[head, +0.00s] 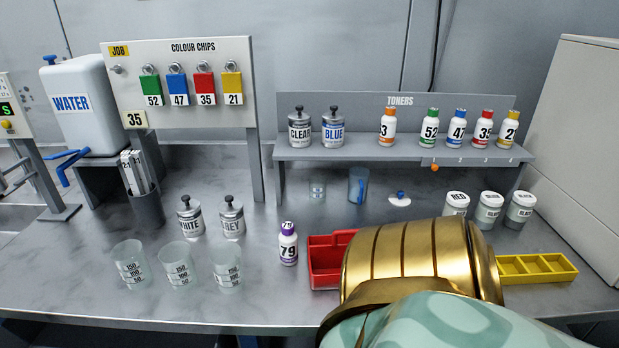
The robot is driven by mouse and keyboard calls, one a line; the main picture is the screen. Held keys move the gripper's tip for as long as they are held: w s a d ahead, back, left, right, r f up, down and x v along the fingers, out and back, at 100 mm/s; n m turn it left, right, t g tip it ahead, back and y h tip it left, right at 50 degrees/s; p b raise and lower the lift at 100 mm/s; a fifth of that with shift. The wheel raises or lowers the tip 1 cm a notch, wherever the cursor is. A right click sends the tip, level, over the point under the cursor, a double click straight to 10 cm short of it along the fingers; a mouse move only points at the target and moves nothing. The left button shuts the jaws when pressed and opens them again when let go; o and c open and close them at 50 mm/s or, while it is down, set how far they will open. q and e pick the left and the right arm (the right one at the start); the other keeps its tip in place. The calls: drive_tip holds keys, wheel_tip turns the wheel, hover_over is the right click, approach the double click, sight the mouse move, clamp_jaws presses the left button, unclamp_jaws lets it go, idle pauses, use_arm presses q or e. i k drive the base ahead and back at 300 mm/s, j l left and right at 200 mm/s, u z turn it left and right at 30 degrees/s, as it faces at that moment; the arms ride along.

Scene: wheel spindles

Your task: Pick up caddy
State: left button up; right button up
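A red open box (325,262), which may be the caddy, stands on the bench right of the purple-capped bottle 79 (288,243). Its right part is hidden behind my gold and teal arm. A yellow compartmented tray (537,268) sits right of the arm, its left end also covered; I cannot tell for certain which one is the caddy. My arm comes in from the lower right, and the fingers of my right gripper do not show. My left gripper is not in view.
Three clear beakers (177,264) stand at the front left, with white and grey cans (190,217) behind. A toner shelf (400,148) holds bottles and cans. Lidded jars (488,210) stand at the right. A beaker (358,186) and a small white-blue item (399,199) are below the shelf.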

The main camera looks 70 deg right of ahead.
sight(325, 253)
drive_tip(key=k+j+z, duration=0.1)
drive_tip(key=z, duration=2.25)
drive_tip(key=k+l, duration=0.05)
drive_tip(key=l, duration=0.1)
